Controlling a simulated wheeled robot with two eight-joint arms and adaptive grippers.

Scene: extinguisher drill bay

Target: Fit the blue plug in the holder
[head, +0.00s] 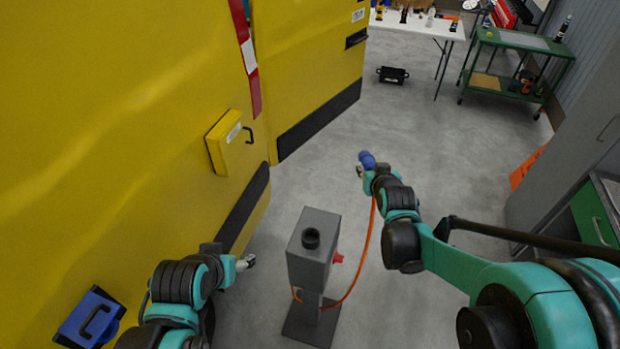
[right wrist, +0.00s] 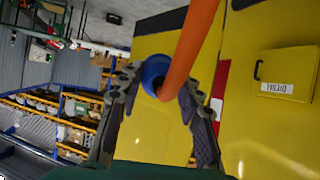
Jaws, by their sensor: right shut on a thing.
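The blue plug (head: 367,159) is held up in the air in my right gripper (head: 364,171), above the floor and well apart from the post. In the right wrist view the plug (right wrist: 153,71) sits between the two fingers, with the orange cable (right wrist: 190,45) running from it towards the camera. The grey post (head: 313,264) has a round black holder (head: 311,238) on its top, open upwards and seemingly empty. The cable hangs in a loop from the plug to the post's lower part. My left gripper (head: 246,262) is left of the post; its fingers are too small to judge.
A yellow vehicle (head: 120,120) with a hinged yellow box (head: 230,142) fills the left side. A blue box with a handle (head: 91,318) is at lower left. A red part (head: 337,257) sticks out of the post's right side.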

